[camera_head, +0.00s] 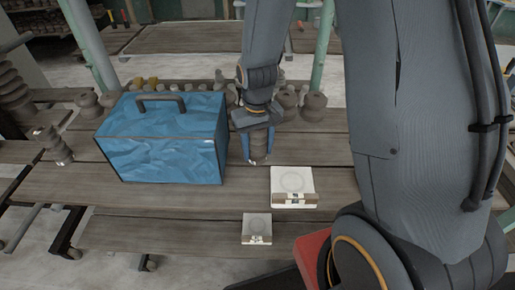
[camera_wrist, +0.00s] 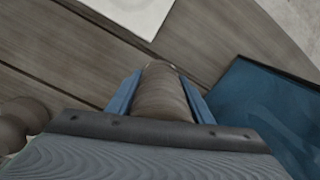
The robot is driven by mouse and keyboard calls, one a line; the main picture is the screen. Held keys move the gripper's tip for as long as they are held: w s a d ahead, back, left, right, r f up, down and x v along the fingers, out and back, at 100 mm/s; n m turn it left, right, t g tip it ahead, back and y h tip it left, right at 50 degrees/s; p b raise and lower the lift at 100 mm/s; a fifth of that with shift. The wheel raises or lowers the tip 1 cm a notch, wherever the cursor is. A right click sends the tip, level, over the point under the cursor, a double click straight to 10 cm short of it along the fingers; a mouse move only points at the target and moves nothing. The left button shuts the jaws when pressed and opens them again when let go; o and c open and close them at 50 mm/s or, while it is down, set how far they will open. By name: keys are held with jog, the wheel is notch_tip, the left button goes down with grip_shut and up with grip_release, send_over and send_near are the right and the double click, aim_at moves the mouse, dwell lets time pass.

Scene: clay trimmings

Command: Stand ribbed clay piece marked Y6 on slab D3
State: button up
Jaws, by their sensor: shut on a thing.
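My gripper (camera_head: 258,152) points down over the wooden bench, just right of a blue box. It is shut on a ribbed brown clay piece (camera_head: 260,147). In the wrist view the ribbed piece (camera_wrist: 162,92) sits between the two blue fingers. A small pale mark shows low on the piece in the head view, too small to read. Two white square slabs with round rings lie in front: a larger slab (camera_head: 292,182) to the right and a smaller slab (camera_head: 256,225) nearer the front. Their labels are too small to read. I cannot tell whether the piece touches the bench.
The blue handled box (camera_head: 163,138) stands close to the left of my gripper. Several brown clay pieces (camera_head: 313,106) line the back of the bench, and more ribbed pieces (camera_head: 56,145) stand at the left. Bare planks (camera_head: 150,200) lie in front of the box.

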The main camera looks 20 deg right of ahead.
jog(key=shift+f, duration=0.25)
jog(key=o, duration=1.5)
jog(key=shift+f, duration=0.15)
